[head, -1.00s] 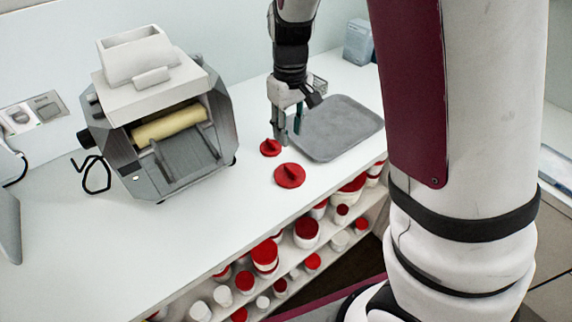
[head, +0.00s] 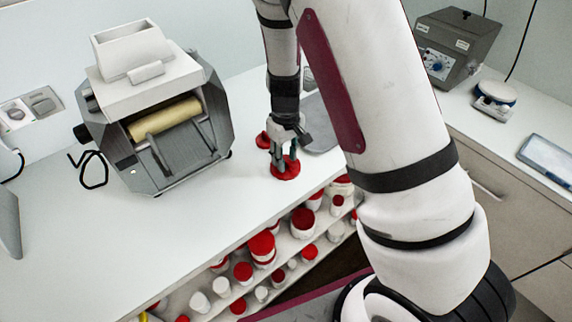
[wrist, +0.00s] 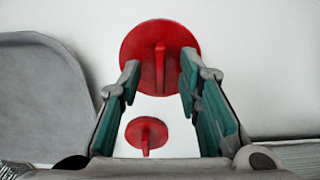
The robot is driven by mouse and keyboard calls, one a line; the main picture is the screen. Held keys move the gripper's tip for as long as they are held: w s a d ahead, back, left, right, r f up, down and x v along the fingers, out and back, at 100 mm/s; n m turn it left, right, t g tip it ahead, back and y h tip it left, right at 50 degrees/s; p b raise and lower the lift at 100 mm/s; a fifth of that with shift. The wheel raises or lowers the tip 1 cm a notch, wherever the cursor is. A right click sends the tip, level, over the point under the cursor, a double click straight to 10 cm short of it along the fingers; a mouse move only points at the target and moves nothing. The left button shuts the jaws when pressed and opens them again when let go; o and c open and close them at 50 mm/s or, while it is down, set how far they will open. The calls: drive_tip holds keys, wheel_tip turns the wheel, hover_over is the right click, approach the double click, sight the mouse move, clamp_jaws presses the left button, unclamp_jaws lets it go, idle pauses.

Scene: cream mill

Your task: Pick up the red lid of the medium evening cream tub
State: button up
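Two round red lids with raised grip ridges lie on the white counter. The larger red lid (head: 285,175) is near the counter's front edge; the smaller red lid (head: 263,139) lies behind it. The frames do not label which is the medium tub's. My gripper (head: 283,164) points down over the larger lid. In the wrist view, my gripper (wrist: 160,82) is open, with one teal-padded finger on each side of the ridge of the larger lid (wrist: 160,40). A gap shows on both sides. The smaller lid (wrist: 146,133) lies between the fingers lower in that view.
A grey tray (wrist: 38,95) lies beside the lids, partly hidden by my arm in the head view. A grey roller mill (head: 165,130) stands to the left. Shelves below the counter hold several red-lidded tubs (head: 262,246).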

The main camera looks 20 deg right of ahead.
drive_tip(key=shift+f, duration=0.25)
clamp_jaws()
drive_tip(key=shift+r, duration=0.15)
